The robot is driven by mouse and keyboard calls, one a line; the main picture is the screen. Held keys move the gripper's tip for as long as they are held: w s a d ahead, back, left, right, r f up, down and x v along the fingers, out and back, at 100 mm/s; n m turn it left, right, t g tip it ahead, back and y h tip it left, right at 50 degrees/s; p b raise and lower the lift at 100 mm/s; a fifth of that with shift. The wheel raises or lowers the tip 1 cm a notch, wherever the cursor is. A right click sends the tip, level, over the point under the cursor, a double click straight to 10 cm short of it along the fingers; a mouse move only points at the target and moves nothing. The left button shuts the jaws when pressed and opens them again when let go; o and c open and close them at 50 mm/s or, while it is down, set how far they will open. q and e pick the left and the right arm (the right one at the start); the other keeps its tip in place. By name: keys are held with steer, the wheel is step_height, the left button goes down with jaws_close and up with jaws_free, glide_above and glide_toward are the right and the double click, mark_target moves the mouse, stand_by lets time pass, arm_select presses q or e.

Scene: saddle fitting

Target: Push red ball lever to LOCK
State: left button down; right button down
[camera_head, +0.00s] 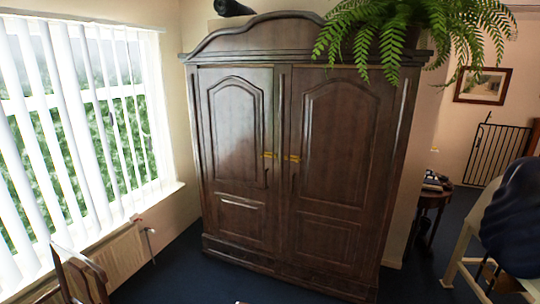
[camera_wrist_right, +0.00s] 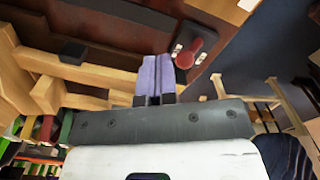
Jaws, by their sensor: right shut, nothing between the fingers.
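Pale marks lie on both sides of the fitting, too small to read, so I cannot tell which position the lever is in. My right gripper (camera_wrist_right: 154,60) shows its purple fingers pressed together, empty, to the left of the ball and close to it in the picture. I cannot tell whether they touch. Neither gripper nor the lever shows in the head view.
Wooden bars (camera_wrist_right: 75,70) with a black block lie left of the fingers. A dark wardrobe (camera_head: 240,205) stands ahead in the head view, with a fern (camera_head: 400,35) on top. A radiator (camera_head: 122,255) is under the window. A pale wooden stand (camera_head: 465,245) is at right.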

steer(key=shift+f, duration=0.45)
steer(key=shift+f+b, duration=0.5)
steer(key=shift+f+b, duration=0.45)
steer(key=shift+f, duration=0.3)
stand_by(0.5)
steer(key=shift+w+d+f+b, duration=0.1)
steer(key=shift+w+d+b, duration=0.05)
steer(key=shift+w+b, duration=0.25)
steer(key=shift+w+d+b, duration=0.25)
steer(key=shift+w+b, duration=0.3)
steer(key=shift+w, duration=0.2)
steer(key=shift+w+d+b, duration=0.4)
steer(key=shift+w+b, duration=0.35)
steer(key=shift+w, duration=0.1)
steer(key=shift+s, duration=0.1)
